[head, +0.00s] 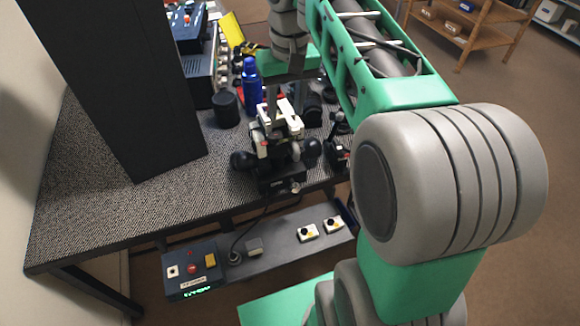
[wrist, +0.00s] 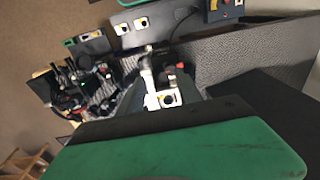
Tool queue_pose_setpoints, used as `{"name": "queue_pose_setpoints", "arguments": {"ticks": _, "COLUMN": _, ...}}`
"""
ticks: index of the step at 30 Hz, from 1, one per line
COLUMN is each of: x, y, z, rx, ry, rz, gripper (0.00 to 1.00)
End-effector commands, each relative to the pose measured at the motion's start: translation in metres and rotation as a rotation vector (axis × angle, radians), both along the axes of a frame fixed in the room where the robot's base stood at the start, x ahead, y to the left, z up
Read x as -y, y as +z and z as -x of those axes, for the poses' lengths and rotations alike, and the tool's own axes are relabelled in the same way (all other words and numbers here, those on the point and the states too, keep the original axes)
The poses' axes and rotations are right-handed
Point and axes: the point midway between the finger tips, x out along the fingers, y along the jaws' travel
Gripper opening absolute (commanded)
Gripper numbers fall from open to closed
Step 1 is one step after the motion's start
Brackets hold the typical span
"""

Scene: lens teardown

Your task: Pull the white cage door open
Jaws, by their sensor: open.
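A white part (head: 284,117), which looks like the white cage door, stands on top of a black device (head: 283,175) with round dark knobs near the table's front edge. Whether it is open or shut is too small to tell. My gripper (head: 284,98) is open and points down right at the white part, with its fingers close around or beside it. I cannot tell whether they touch. In the wrist view the white part (wrist: 162,99) shows just beyond the green gripper body, which hides much of the device.
The grey textured table (head: 110,215) carries a tall black panel (head: 125,90) at left. A blue bottle (head: 251,88) and a black cylinder (head: 225,108) stand close behind the device. A control box (head: 191,268) sits on a lower shelf. The table's front left is clear.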

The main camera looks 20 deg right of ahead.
Motion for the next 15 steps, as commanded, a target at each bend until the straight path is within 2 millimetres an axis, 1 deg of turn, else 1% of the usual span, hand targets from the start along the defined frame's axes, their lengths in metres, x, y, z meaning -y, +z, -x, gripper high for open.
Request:
{"name": "queue_pose_setpoints", "arguments": {"ticks": 1, "x": -0.008, "y": -0.002, "z": 0.008, "rx": 0.017, "ry": 0.004, "rz": -0.008, "gripper": 0.42}}
{"name": "queue_pose_setpoints", "arguments": {"ticks": 6, "x": -0.027, "y": -0.018, "z": 0.032, "rx": 0.076, "ry": 0.003, "rz": -0.023, "gripper": 0.42}}
{"name": "queue_pose_setpoints", "arguments": {"ticks": 10, "x": -0.035, "y": -0.034, "z": 0.053, "rx": 0.123, "ry": 0.003, "rz": -0.022, "gripper": 0.42}}
{"name": "queue_pose_setpoints", "arguments": {"ticks": 15, "x": -0.039, "y": -0.059, "z": 0.08, "rx": 0.181, "ry": 0.006, "rz": -0.003, "gripper": 0.42}}
